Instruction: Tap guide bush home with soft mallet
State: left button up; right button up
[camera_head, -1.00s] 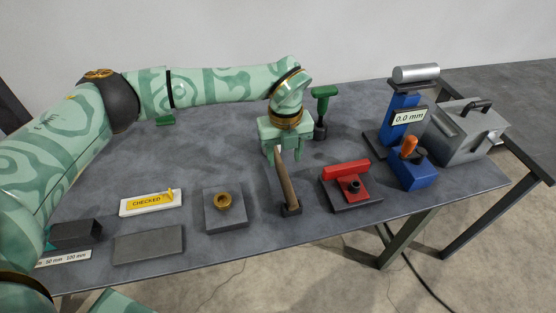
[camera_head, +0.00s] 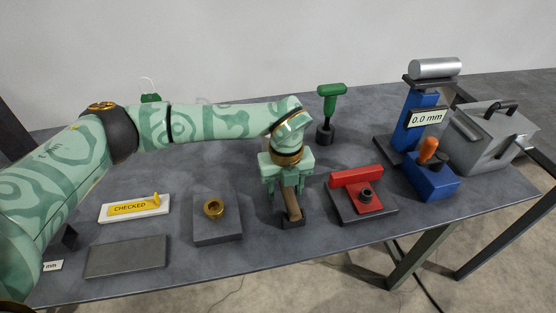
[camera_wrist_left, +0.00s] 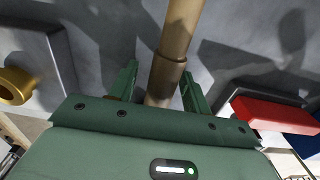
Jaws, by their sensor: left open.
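The brass guide bush (camera_head: 213,208) sits on a grey square block (camera_head: 218,231) left of my left gripper; it also shows at the left of the left wrist view (camera_wrist_left: 16,86). A wooden handle (camera_head: 292,206) rises from a dark block (camera_head: 292,222), which looks like the mallet's head. My left gripper (camera_head: 287,192) is open at this handle. In the wrist view the handle (camera_wrist_left: 180,30), with a brown collar, runs between the two spread fingers (camera_wrist_left: 160,88). Whether the fingers touch it is hard to tell. My right gripper is not in view.
A red fixture (camera_head: 357,178) on a dark plate stands right of the handle. A green T-shaped tool (camera_head: 331,91) stands behind. A blue gauge stand (camera_head: 411,127), blue block (camera_head: 432,184) and grey case (camera_head: 488,140) fill the right. A CHECKED plate (camera_head: 134,208) and flat grey plate (camera_head: 127,257) lie left.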

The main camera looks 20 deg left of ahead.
pick_arm(q)
grip_shut()
notch_tip(320, 180, up, 7)
jog(key=p, duration=0.5)
jog(key=shift+r+p, duration=0.1)
jog(key=shift+p, duration=0.3)
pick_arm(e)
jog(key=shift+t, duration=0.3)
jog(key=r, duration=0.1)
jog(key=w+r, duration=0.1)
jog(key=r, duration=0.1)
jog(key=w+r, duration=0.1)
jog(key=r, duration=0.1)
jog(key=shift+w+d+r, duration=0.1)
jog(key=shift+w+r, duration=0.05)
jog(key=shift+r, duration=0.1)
